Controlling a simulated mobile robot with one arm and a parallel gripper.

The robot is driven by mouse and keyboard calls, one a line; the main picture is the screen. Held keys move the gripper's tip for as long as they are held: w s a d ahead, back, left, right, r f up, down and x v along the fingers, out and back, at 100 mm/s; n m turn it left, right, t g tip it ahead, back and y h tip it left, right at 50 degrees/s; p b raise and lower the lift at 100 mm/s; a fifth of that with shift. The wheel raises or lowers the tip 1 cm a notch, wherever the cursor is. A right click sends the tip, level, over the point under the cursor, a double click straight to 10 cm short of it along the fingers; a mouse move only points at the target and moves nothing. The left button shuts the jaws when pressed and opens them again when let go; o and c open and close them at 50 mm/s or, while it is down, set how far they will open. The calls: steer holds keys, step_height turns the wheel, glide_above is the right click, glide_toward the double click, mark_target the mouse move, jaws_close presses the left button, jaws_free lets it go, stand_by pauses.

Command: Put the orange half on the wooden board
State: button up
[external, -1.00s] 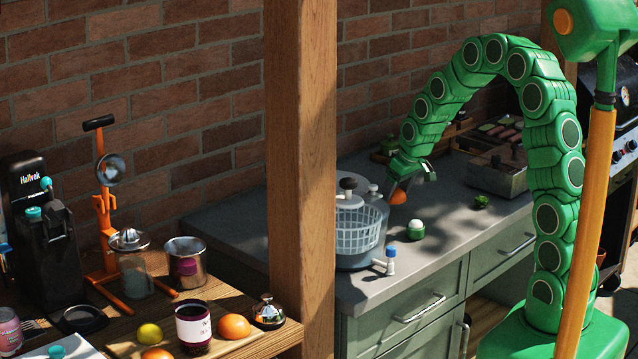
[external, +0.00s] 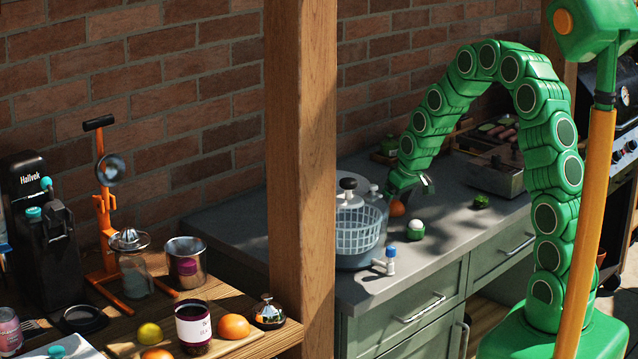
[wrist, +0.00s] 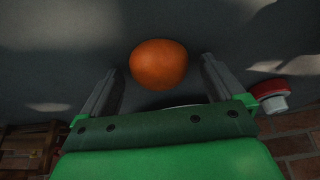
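The orange half (external: 397,208) shows as a small rounded orange shape on the grey counter, just below my gripper (external: 409,187) in the external view. In the wrist view the orange half (wrist: 158,64) lies between my two spread fingers, with a gap on both sides. My gripper is open and holds nothing. I cannot make out its cut face. The wooden board (external: 226,346) appears to lie on the wooden table at lower left, under a lemon, a dark labelled jar and whole oranges, and is partly cropped.
A clear salad spinner (external: 357,230) stands close left of the orange half. A small blue-topped bottle (external: 390,260), a green-and-white item (external: 416,229) and a lime-green item (external: 481,201) are nearby. A wooden post (external: 302,170) rises between counter and table.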

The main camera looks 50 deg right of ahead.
steer(key=shift+r, duration=0.15)
steer(key=v, duration=1.1)
steer(key=s+a+r+g, duration=0.2)
steer(key=s+a, duration=0.2)
steer(key=s, duration=0.9)
steer(key=s+a+r+g, duration=0.2)
steer(key=s+a, duration=0.3)
steer(key=s, duration=0.7)
steer(key=s+a+r+g, duration=0.2)
steer(key=s+a, duration=0.2)
steer(key=s, duration=0.9)
steer(key=shift+s+a, duration=0.3)
steer(key=shift+a, duration=0.05)
steer(key=shift+o, duration=0.4)
steer(key=shift+s+f, duration=0.1)
steer(key=shift+s, duration=0.5)
